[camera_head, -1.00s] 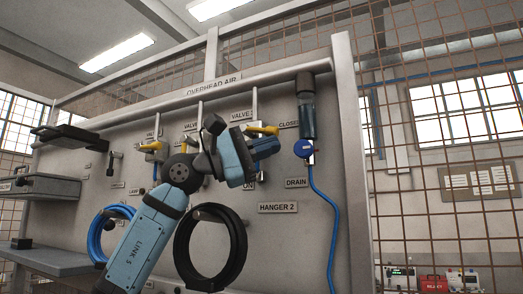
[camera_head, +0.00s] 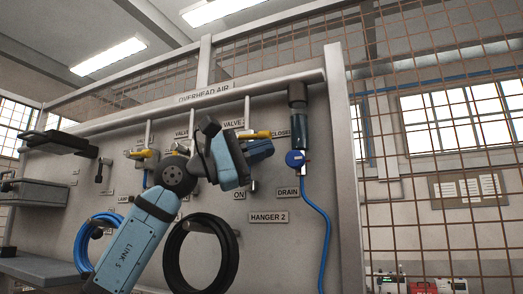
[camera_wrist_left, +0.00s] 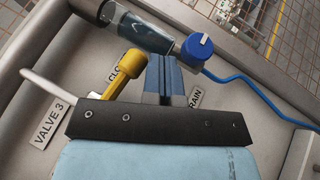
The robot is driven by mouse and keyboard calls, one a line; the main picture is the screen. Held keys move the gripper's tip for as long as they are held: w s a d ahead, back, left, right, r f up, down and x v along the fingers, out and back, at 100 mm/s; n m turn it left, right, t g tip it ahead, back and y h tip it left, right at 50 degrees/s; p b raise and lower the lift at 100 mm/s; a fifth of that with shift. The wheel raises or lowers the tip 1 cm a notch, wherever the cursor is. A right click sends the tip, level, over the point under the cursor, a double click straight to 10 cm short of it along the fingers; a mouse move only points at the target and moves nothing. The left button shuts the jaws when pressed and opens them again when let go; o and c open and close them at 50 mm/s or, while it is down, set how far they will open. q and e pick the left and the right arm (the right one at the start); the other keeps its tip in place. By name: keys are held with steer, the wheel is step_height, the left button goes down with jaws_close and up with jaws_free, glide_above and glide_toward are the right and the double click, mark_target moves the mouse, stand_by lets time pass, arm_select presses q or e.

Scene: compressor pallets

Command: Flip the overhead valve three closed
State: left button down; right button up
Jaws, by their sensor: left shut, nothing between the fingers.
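Valve three's yellow handle (camera_head: 255,134) shows in the head view just above my left gripper (camera_head: 268,151). It points right toward the CLOSED label (camera_head: 280,134). In the left wrist view the yellow handle (camera_wrist_left: 127,64) lies partly over that label, left of my fingers. The VALVE 3 label (camera_wrist_left: 48,122) is at the left there. My left gripper (camera_wrist_left: 165,76) is shut and empty, with its fingers beside the handle; contact cannot be told. The valve body is mostly hidden by my gripper. My right gripper is not in view.
A blue drain valve (camera_head: 295,159) under a dark filter bowl (camera_head: 300,128) is close to the right of my gripper, with a blue hose (camera_head: 328,225) hanging from it. A black hose coil (camera_head: 230,262) hangs below. Other yellow valve handles (camera_head: 140,154) are to the left.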

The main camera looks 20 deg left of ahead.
arm_select(q)
steer(key=b+v, duration=0.2)
steer(key=v, duration=1)
steer(key=shift+a+f+b, duration=0.1)
steer(key=shift+f+b, duration=0.05)
steer(key=shift+b, duration=0.25)
steer(key=shift+v, duration=0.75)
